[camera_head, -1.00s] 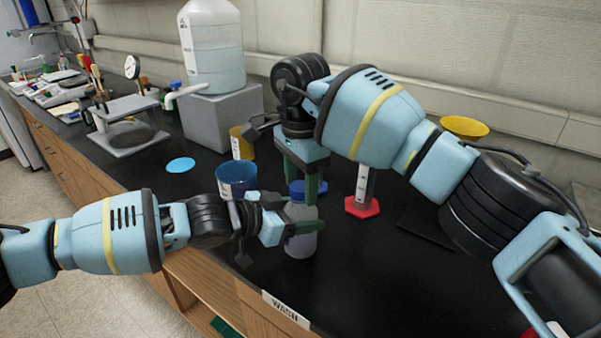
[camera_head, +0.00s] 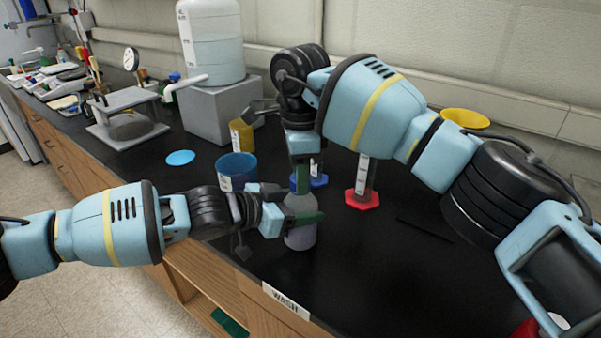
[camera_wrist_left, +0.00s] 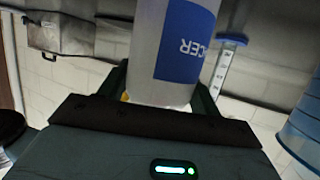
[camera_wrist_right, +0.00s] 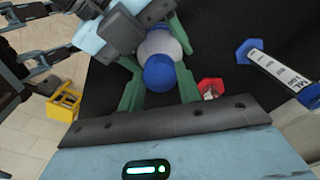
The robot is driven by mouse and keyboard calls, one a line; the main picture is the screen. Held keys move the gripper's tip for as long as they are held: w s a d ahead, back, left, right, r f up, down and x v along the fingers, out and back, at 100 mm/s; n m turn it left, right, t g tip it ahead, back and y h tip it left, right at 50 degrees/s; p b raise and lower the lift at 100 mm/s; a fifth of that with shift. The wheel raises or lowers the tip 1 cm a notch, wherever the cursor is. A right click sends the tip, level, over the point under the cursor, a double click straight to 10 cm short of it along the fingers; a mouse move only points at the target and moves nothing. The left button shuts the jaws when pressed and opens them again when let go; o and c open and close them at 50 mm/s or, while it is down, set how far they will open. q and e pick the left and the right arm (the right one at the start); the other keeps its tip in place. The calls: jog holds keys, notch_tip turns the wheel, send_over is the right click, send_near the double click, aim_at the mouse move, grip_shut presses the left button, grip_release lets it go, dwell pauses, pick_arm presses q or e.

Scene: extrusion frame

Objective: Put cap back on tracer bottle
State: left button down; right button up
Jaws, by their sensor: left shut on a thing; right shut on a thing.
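The blue cap (camera_head: 296,184) is at the top of the bottle. My right gripper (camera_wrist_right: 160,88) points down from above and is shut on the cap, which also shows in the right wrist view (camera_wrist_right: 159,73). The cap looks in line with the neck; I cannot tell whether it is seated.
A blue cup (camera_head: 237,172) stands close behind my left wrist. A cylinder with a red hexagonal base (camera_head: 362,199) is right of the bottle, and one with a blue base (camera_head: 318,181) is behind it. A large carboy (camera_head: 211,45) sits on a grey block (camera_head: 222,115).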

jog(key=m, duration=1.2)
jog(key=shift+m, duration=0.4)
jog(key=m, duration=0.3)
jog(key=o, duration=1.1)
jog(key=shift+o, duration=0.2)
notch_tip(320, 180, up, 12)
